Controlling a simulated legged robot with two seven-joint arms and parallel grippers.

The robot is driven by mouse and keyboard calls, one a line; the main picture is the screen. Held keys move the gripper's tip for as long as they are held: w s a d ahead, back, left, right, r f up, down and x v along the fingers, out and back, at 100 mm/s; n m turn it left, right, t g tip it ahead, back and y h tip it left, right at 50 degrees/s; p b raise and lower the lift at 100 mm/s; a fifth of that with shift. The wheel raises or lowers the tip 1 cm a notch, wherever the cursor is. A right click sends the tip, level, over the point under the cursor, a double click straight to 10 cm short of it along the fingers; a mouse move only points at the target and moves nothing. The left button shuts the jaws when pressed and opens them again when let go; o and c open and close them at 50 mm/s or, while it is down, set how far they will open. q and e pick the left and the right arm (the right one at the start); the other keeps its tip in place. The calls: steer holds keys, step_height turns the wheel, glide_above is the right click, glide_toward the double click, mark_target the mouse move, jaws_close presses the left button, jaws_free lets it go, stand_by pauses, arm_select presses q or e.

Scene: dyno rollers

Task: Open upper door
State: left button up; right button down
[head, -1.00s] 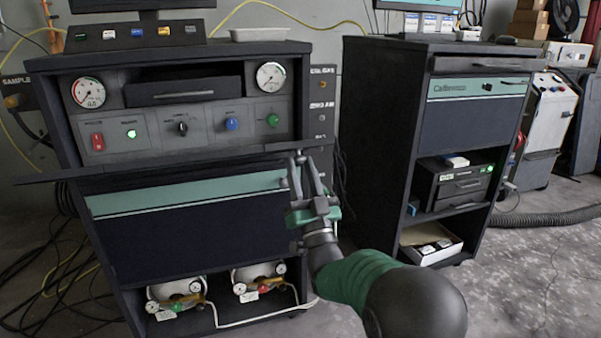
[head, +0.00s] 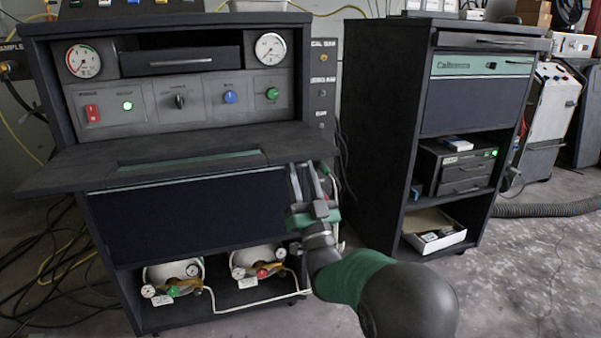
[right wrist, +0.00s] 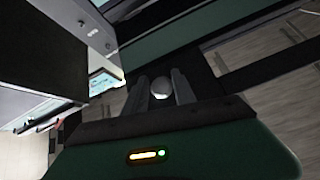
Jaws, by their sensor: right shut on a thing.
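The upper door of the left cabinet is a dark flap (head: 80,175) below the gauge panel. It juts out toward me nearly level, with its top face and a green slot-like strip in view. My right gripper (head: 305,168) is at the flap's right front edge, its fingers pointing up to it. In the right wrist view its fingers (right wrist: 161,78) stand close on either side of a small pale round thing, perhaps a handle end. The exact contact is hard to see. My left gripper is not in view.
Below the flap is a dark lower panel (head: 180,222), with gauged bottles on the bottom shelf. The gauge panel (head: 200,105) is behind the flap. A second dark cabinet (head: 375,130) stands close on the right. Floor (head: 520,270) is clear at the lower right.

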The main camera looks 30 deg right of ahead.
steer(key=shift+d+f, duration=0.15)
steer(key=shift+f, duration=0.05)
steer(key=c, duration=1.5)
jaws_free()
steer(key=o, duration=0.4)
steer(key=shift+w+d+f, duration=0.1)
steer(key=shift+w+f, duration=0.1)
steer(key=shift+w, duration=0.15)
steer(key=shift+o, duration=0.2)
steer(key=shift+s+r, duration=0.1)
steer(key=b+v, duration=0.3)
steer(key=v, duration=1.4)
